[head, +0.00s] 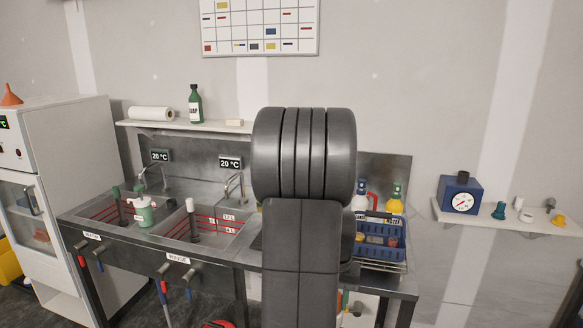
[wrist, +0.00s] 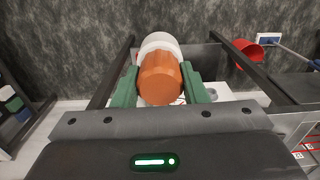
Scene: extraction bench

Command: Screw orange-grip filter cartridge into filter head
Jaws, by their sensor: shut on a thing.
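The filter cartridge shows in the wrist view with its orange grip (wrist: 160,80) towards me and a white part (wrist: 159,42) beyond it. My gripper (wrist: 161,76) is shut on the orange grip, with one green finger on each side. I cannot tell whether the white part is all cartridge or partly the filter head. I cannot make out the filter head for certain in either view. In the head view my own arm covers the middle of the bench, and my gripper and the cartridge are hidden behind it.
Dark frame bars flank my gripper in the wrist view, with a red bucket (wrist: 248,50) at right. The steel bench (head: 205,257) has two sinks; a blue crate (head: 377,232) stands at its right. A wall shelf (head: 500,222) holds a blue gauge box (head: 460,194).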

